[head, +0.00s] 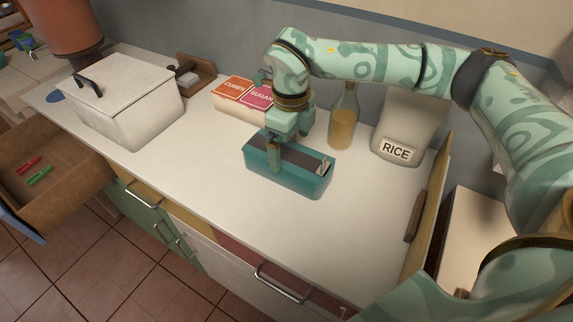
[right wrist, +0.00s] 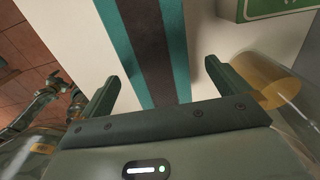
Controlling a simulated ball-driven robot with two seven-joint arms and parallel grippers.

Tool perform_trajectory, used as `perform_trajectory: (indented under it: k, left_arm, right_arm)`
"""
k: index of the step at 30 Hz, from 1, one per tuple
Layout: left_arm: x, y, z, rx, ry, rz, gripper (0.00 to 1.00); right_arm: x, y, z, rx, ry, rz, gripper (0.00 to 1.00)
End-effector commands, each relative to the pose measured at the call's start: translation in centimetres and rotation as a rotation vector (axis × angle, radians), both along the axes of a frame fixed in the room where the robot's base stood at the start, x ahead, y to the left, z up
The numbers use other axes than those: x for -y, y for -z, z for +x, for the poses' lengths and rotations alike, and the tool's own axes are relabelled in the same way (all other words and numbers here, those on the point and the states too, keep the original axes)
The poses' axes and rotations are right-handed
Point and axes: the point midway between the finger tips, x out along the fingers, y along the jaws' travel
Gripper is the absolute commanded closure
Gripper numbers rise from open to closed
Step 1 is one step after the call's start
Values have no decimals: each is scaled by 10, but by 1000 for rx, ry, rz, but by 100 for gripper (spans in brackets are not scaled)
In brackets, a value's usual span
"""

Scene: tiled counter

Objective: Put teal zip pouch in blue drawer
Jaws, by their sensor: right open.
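The teal zip pouch (head: 308,184) lies on the white counter, with a dark band along its top and a pale tab at its right end. My right gripper (head: 281,152) is over the left part of the pouch, pointing down. One finger shows in front of the pouch's near side; the far finger is hard to see. In the right wrist view, the pouch (right wrist: 122,45) runs between the two open fingers of the gripper (right wrist: 160,85), with gaps at the sides. The blue drawer (head: 20,228) is pulled open at the far left, its brown inside visible. My left gripper does not show clearly.
Red and green pens (head: 39,176) lie in the open drawer. A white lidded box (head: 130,110) stands at the counter's left. The counter's front is clear.

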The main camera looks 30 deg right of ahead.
Motion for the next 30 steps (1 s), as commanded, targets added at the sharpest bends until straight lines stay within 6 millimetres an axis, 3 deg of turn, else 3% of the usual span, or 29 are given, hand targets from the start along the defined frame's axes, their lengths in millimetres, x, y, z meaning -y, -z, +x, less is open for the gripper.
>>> perform_trajectory:
  k: [7,15,21,22,27,30]
  left_arm:
    - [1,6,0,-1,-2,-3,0]
    - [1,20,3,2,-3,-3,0]
    - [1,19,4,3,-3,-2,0]
    - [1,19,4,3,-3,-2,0]
    - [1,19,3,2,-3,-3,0]
    - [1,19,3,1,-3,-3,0]
  right_arm:
    - [-2,19,1,1,-1,1,0]
    - [-5,60,3,-1,-1,0,0]
    - [-5,60,3,2,0,0,0]
    - [-5,60,3,2,-1,0,3]
    - [-5,60,3,2,-1,0,46]
    - [-5,60,3,2,-1,0,50]
